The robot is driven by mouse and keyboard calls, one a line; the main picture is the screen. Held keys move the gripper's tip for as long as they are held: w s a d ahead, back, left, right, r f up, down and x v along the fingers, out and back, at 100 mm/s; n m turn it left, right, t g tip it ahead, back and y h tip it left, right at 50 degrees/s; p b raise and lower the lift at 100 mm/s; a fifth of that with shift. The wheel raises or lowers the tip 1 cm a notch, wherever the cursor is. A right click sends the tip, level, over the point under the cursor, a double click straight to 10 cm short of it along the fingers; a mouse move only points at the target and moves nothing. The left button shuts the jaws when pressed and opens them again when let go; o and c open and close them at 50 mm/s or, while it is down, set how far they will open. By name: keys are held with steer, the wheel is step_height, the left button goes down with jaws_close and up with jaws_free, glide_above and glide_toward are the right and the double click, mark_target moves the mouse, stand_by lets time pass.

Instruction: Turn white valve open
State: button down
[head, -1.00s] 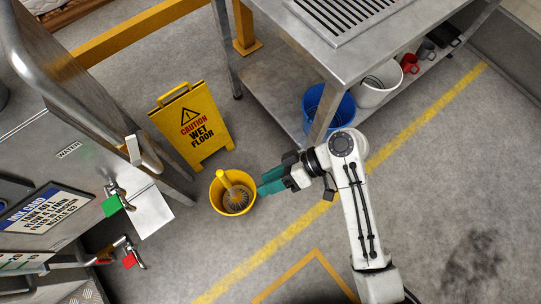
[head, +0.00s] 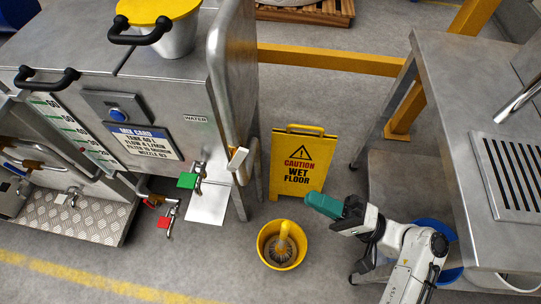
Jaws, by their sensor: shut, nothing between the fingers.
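A small tap with a white tag (head: 61,198) is at the lower left of the steel machine, above a checkered metal plate. Its handle position is too small to tell. A green-tagged tap (head: 187,180) and a red-tagged tap (head: 164,222) are farther right on the machine's front. A white-ended lever (head: 237,160) also stands at the machine's right corner, beside the "WATER" label. My gripper (head: 308,198) has teal fingers, shut and empty. It is right of all these taps, in front of the yellow sign and apart from everything it could hold.
A yellow caution sign (head: 311,145) stands on the floor behind my gripper. A yellow bucket (head: 262,250) with a brush in it stands below left. A steel table (head: 440,110) is at the right. The floor at the lower left, by the yellow line, is clear.

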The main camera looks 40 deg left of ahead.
glide_toward(238, 159)
steer(key=a+r, duration=0.1)
steer(key=a, duration=0.4)
steer(key=shift+s+a+r+p, duration=0.3)
steer(key=shift+s+a+p, duration=0.1)
steer(key=shift+r, duration=0.1)
steer(key=a+r+h+p, duration=0.1)
steer(key=p, duration=0.2)
steer(key=s+a+r+h+p, duration=0.1)
steer(key=p, duration=0.2)
steer(key=shift+s+h, duration=0.1)
steer(key=shift+h, duration=0.2)
